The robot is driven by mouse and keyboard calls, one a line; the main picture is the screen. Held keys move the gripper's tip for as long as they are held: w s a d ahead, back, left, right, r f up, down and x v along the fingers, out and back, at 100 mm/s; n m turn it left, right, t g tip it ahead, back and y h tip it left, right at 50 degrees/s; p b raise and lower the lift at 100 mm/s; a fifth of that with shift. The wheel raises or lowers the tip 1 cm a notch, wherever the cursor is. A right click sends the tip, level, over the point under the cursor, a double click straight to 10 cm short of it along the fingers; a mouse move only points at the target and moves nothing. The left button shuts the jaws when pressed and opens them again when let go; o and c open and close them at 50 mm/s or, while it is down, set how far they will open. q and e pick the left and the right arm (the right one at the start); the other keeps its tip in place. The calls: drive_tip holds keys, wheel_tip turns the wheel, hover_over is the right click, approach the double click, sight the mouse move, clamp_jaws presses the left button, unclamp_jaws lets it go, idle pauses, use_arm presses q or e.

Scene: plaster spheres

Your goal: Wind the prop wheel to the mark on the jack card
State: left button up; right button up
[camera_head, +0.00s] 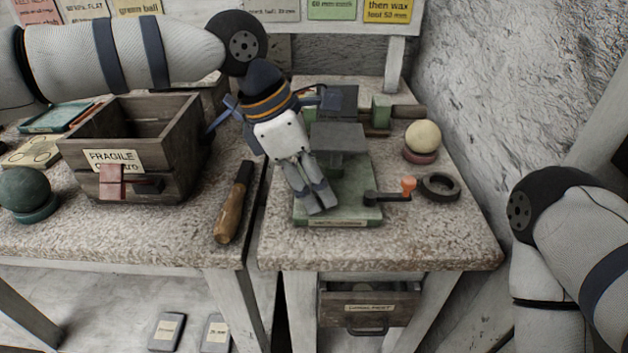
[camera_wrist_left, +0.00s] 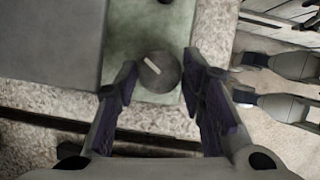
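The jack has a green base (camera_head: 360,212) and a raised grey plate (camera_head: 345,138), and stands on the right-hand table. In the left wrist view, a round dark grey wheel (camera_wrist_left: 160,72) with a short white line sits on the green base (camera_wrist_left: 150,25). My left gripper (camera_head: 320,203) points down at the jack's front left. Its fingers (camera_wrist_left: 160,78) stand on either side of the wheel, with narrow gaps. The head view hides the wheel behind the gripper. I cannot tell which card is the jack card. My right gripper is out of view.
A crank with an orange knob (camera_head: 408,186) juts from the jack's right, beside a black ring (camera_head: 440,187). A cream ball (camera_head: 422,137) sits behind. A wooden-handled tool (camera_head: 232,208) and the FRAGILE crate (camera_head: 185,150) lie left. Cards, including a yellow one (camera_head: 388,11), hang above.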

use_arm(q)
drive_tip(key=shift+o, duration=0.9)
